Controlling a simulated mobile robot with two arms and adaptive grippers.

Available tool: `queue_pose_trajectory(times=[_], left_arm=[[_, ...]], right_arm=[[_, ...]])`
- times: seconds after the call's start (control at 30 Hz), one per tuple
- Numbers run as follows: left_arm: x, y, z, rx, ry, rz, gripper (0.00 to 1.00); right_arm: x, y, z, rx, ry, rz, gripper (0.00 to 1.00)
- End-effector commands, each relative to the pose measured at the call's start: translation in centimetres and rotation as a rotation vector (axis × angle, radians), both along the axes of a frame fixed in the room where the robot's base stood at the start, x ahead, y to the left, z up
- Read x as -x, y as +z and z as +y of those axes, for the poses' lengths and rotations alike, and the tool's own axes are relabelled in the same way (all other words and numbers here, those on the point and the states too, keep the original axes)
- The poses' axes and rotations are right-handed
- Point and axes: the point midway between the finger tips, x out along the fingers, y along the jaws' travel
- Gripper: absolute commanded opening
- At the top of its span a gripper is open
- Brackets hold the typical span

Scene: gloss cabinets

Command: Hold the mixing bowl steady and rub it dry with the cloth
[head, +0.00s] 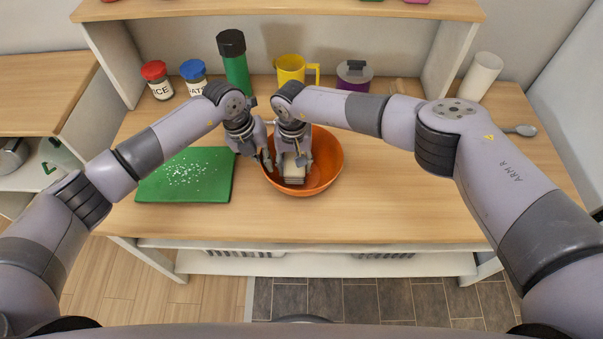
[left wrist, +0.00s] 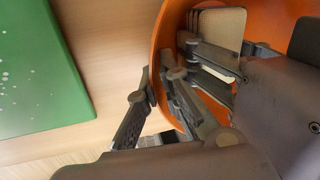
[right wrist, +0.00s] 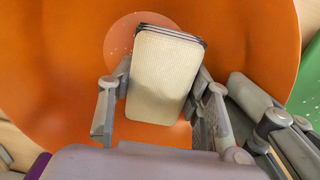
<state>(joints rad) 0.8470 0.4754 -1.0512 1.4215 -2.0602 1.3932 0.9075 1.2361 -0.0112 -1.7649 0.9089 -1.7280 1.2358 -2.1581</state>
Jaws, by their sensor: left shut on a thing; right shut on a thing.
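The orange mixing bowl (head: 329,155) stands upright on the wooden counter, right of the green board. My left gripper (head: 257,160) is shut on the bowl's left rim; in the left wrist view one finger is outside the wall and one inside the bowl (left wrist: 168,62). My right gripper (head: 294,160) is inside the bowl, shut on the cloth (head: 294,177), a folded cream pad with dark edges. In the right wrist view the cloth (right wrist: 163,75) sits between the fingers over the bowl's inner surface (right wrist: 60,70). Whether it touches the bottom is unclear. Small pale specks show near it.
A green board (head: 186,190) with white bits lies left of the bowl. Behind stand two jars with red and blue lids (head: 193,70), a green bottle (head: 235,72), a yellow mug (head: 290,70) and a purple pot (head: 353,76). The counter's front right is clear.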

Motion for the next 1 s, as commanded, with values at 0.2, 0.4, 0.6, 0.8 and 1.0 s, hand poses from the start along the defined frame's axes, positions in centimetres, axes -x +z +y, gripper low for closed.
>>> queue_pose_trajectory(times=[0.2,0.4,0.6,0.8,1.0], left_arm=[[0.1,0.0,-0.1,0.001,-0.002,0.0,0.0],[0.0,0.0,-0.1,0.001,-0.001,0.001,0.0],[0.0,0.0,-0.1,0.001,-0.001,0.001,0.0],[0.0,0.0,0.0,-0.001,0.0,0.001,0.0],[0.0,0.0,0.0,-0.001,-0.001,0.001,0.0]], right_arm=[[0.0,0.0,-0.3,-0.003,0.0,0.0,0.19],[0.0,-0.1,-2.3,-0.003,0.0,0.0,0.19],[0.0,-0.1,-3.8,-0.003,0.001,0.0,0.19],[0.0,-0.1,-3.5,-0.001,0.001,-0.001,0.19],[0.0,-0.1,-1.4,-0.002,0.002,-0.001,0.19]])
